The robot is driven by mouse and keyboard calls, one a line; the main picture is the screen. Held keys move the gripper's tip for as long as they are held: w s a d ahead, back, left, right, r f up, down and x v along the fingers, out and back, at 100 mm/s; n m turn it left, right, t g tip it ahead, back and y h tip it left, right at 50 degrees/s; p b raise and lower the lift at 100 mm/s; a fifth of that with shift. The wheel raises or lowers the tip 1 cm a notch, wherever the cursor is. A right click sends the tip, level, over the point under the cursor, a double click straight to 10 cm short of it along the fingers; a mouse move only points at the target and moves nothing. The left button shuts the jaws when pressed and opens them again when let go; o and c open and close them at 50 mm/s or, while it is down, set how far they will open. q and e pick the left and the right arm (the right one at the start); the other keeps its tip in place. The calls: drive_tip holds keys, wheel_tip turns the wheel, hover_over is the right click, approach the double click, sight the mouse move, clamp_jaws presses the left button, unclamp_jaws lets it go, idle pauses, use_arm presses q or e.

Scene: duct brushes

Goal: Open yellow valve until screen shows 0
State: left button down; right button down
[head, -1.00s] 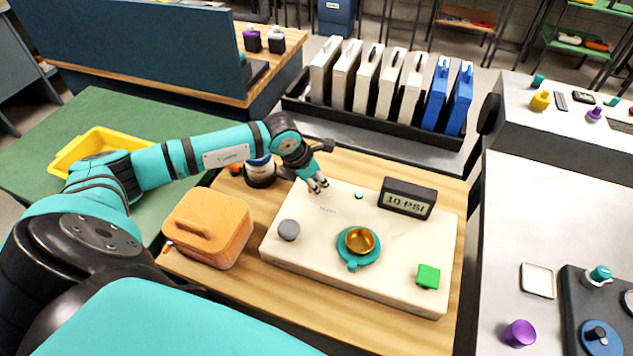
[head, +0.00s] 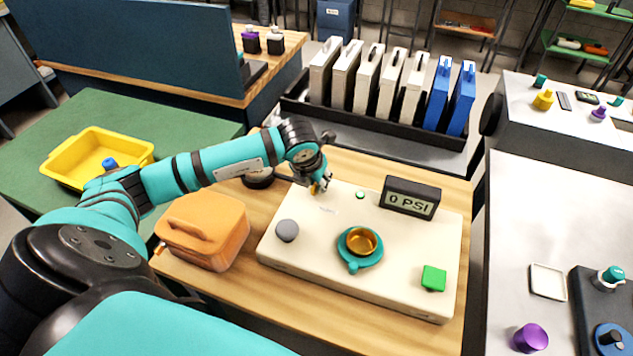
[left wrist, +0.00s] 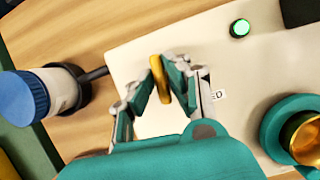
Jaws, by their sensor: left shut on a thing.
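The yellow valve (left wrist: 159,79) is a slim yellow handle at the back left corner of the cream panel (head: 330,272). My left gripper (head: 319,187) is shut on it, and in the left wrist view the fingers (left wrist: 163,84) press it from both sides. In the head view the gripper hides most of the valve. The small dark screen (head: 410,198) at the back right of the panel reads 0 PSI. A green light (left wrist: 240,28) is lit on the panel. My right gripper does not show.
The panel also carries a teal ring with a gold cup (head: 361,242), a grey knob (head: 287,230) and a green block (head: 433,278). An orange case (head: 203,230) stands left of it. A blue-capped bottle (left wrist: 45,95) stands close to my left gripper.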

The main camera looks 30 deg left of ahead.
use_arm(q)
drive_tip(key=shift+r, duration=0.1)
drive_tip(key=c, duration=1.3)
unclamp_jaws()
drive_tip(key=shift+c, duration=0.2)
drive_tip(key=v, duration=1.2)
